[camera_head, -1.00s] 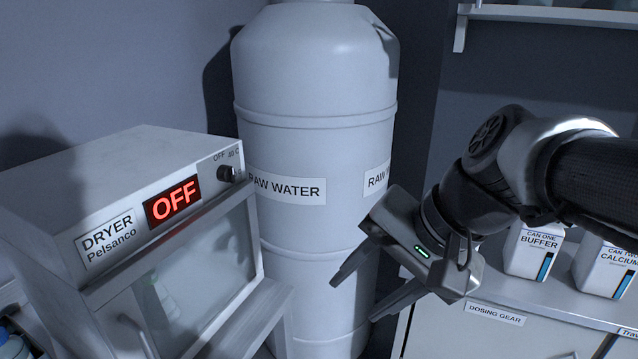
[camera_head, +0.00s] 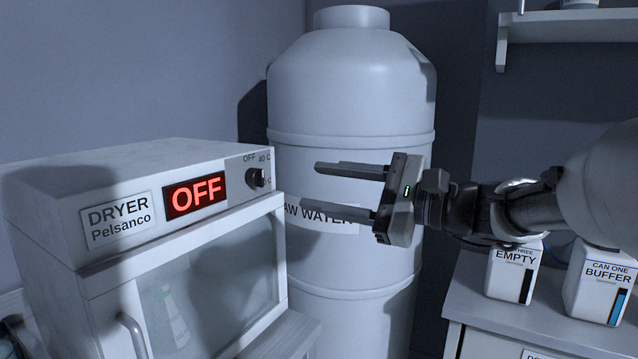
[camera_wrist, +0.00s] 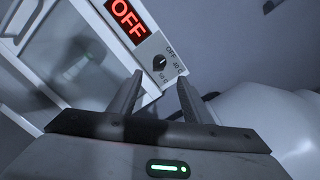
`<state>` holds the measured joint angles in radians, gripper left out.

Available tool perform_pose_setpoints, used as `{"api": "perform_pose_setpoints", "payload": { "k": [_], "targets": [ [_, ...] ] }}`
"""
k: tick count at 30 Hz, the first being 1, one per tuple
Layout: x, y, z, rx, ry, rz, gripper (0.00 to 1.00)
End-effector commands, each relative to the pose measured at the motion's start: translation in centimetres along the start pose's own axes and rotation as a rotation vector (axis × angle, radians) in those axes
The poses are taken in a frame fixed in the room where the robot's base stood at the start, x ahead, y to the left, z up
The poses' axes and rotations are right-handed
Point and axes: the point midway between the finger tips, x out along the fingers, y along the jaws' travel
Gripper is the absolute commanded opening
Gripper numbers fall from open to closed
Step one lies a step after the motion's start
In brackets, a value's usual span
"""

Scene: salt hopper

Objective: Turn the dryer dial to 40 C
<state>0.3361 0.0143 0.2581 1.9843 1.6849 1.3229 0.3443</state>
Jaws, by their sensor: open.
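The dryer (camera_head: 120,170) is a white box at the left with a glass door. Its red display (camera_head: 195,194) reads OFF. The black dial (camera_head: 257,178) sits at the right end of the front panel, with OFF and 40 C marked above it and another mark partly hidden at its right. In the wrist view the dial (camera_wrist: 159,61) lies beyond the fingertips, a little left of the gap. My gripper (camera_head: 317,182) is open and empty, its fingers pointing left toward the dial, apart from it. The fingers also show in the wrist view (camera_wrist: 160,80).
A large white raw water tank (camera_head: 350,100) stands behind my gripper. At the right, cans labelled EMPTY (camera_head: 512,272) and BUFFER (camera_head: 598,285) stand on a counter. A shelf (camera_head: 565,26) hangs above. A flask (camera_head: 170,318) shows behind the dryer glass.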

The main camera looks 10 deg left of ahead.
Motion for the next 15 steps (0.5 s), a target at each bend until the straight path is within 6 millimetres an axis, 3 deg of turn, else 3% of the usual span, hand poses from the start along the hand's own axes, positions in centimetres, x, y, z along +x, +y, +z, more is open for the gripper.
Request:
{"api": "perform_pose_setpoints", "payload": {
  "k": [9, 15],
  "targets": [
    [7.0, 0.2, -0.1, 0.000, -0.002, 0.004, 0.45],
    [10.0, 0.1, -0.1, 0.000, -0.001, 0.002, 0.45]
  ]
}}
